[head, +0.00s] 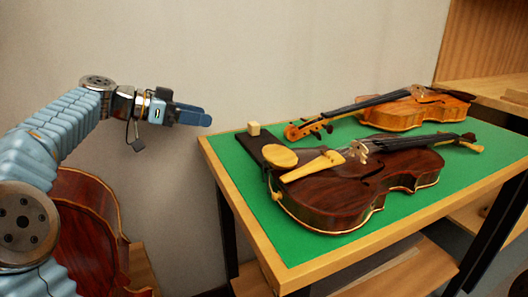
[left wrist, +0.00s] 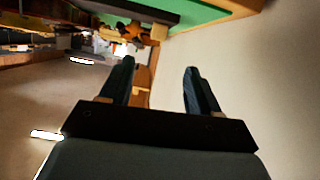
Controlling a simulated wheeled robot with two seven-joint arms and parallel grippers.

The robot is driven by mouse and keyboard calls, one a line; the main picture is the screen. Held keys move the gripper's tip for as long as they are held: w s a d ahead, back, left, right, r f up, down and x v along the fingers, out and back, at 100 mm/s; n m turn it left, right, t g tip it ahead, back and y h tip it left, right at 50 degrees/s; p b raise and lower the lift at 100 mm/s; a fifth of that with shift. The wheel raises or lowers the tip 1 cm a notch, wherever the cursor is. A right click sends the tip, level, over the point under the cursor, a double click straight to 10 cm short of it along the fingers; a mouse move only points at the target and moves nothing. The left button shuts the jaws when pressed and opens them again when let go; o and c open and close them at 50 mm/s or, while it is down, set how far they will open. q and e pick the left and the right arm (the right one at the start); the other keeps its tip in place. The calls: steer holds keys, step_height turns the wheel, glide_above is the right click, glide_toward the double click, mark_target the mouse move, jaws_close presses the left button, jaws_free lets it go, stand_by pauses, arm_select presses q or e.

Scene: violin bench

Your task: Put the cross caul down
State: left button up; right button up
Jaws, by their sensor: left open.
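A dark flat bar, which looks like the cross caul (head: 256,146), lies on the green mat near the table's left end, beside the dark red-brown violin (head: 335,190). Its near end is partly hidden by the violin's chin rest (head: 280,156). A small pale wooden block (head: 253,128) stands at its far end. My left gripper (head: 204,117) is in the air to the left of the table's corner, apart from the bar. In the left wrist view its two fingers (left wrist: 159,68) are spread with nothing between them. My right gripper is not in view.
The green mat (head: 300,245) covers the wood-edged table. An orange-brown violin (head: 395,116) lies at the back. A large red-brown stringed instrument (head: 88,225) stands at lower left, below my left arm. A plain wall is behind. The air between gripper and table is clear.

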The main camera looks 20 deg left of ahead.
arm_select(q)
steer(key=p, duration=0.1)
glide_toward(249, 126)
steer(key=shift+m, duration=0.3)
steer(key=x, duration=0.4)
steer(key=shift+w+d, duration=0.15)
steer(key=shift+w, duration=0.05)
steer(key=p+x, duration=0.1)
steer(key=x, duration=0.3)
steer(key=shift+d+f, duration=0.1)
steer(key=shift+d, duration=0.15)
steer(key=shift+w+d+f, duration=0.2)
steer(key=shift+w, duration=0.1)
steer(key=shift+c, duration=0.4)
jaws_close()
